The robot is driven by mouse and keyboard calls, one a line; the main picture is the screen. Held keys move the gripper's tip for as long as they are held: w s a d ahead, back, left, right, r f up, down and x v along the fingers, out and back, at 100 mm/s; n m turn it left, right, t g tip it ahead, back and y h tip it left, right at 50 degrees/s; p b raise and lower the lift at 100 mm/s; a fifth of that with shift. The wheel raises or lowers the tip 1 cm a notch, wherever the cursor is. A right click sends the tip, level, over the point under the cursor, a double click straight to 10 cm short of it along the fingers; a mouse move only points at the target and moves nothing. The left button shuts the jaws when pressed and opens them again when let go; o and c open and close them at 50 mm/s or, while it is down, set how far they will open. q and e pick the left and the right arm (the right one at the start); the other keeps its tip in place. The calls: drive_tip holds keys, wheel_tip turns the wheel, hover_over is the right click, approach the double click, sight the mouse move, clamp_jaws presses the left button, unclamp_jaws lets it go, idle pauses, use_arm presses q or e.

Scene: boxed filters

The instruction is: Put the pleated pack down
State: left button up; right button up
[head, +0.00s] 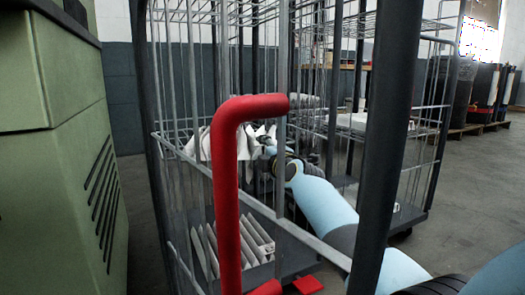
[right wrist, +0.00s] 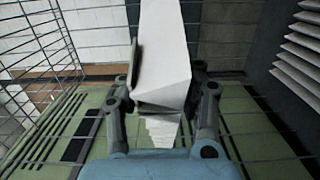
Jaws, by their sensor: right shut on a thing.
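My right gripper (head: 266,160) is inside the wire cage trolley, partly hidden by the bars. It is shut on a white pleated pack (head: 254,139), which is held well above the trolley's low deck. In the right wrist view the pack (right wrist: 163,62) stands between the two fingers of the gripper (right wrist: 165,88), its folded edge toward the palm. What lies directly under the pack cannot be told. My left gripper is not in view.
Several white pleated packs (head: 258,238) stand in the trolley's lower part; pleated edges also show in the wrist view (right wrist: 300,48). A red bent handle (head: 226,190) and wire bars (head: 275,222) are in front. A green cabinet (head: 60,160) stands close at left.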

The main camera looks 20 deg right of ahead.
drive_tip(key=o, duration=1)
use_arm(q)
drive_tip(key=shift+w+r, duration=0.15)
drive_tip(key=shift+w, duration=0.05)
use_arm(e)
drive_tip(key=shift+o, duration=0.2)
drive_tip(key=shift+r, duration=0.1)
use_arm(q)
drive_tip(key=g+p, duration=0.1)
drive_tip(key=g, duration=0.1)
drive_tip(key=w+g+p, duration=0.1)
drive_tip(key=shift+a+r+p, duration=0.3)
use_arm(e)
drive_tip(key=s+d, duration=0.1)
drive_tip(key=s, duration=1.1)
drive_tip(key=shift+d, duration=0.2)
